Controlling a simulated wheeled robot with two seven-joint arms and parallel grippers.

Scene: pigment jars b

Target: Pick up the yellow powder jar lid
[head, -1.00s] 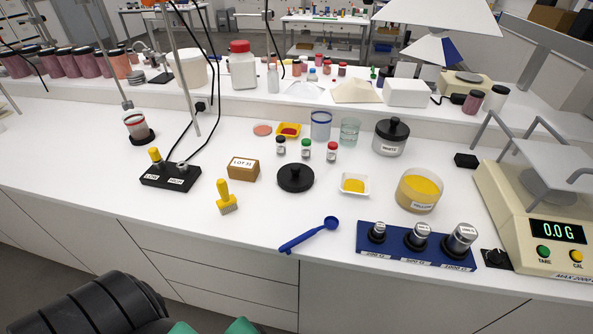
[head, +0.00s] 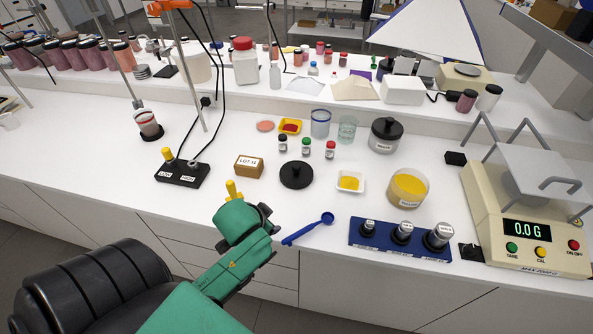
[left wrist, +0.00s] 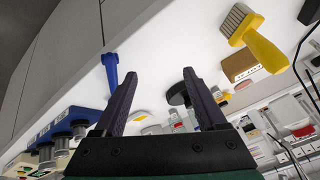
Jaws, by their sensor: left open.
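The black round lid with a centre knob (head: 296,175) lies flat on the white bench, left of the open yellow powder jar (head: 408,188). The jar is clear-walled, labelled, and full of yellow powder. My left gripper (head: 267,217) is over the front of the bench, nearer to me and a little left of the lid, apart from it. In the left wrist view, its two dark fingers (left wrist: 160,79) are spread with nothing between them. The lid (left wrist: 177,95) shows there beyond the right finger, partly hidden by it. My right gripper is out of view.
A blue scoop (head: 308,229) lies right of the gripper. A yellow-handled brush (head: 234,189) is partly hidden behind it. A wooden block (head: 249,167), small vials (head: 306,148) and a powder dish (head: 349,183) surround the lid. A blue weight rack (head: 400,239) and a scale (head: 528,230) stand right.

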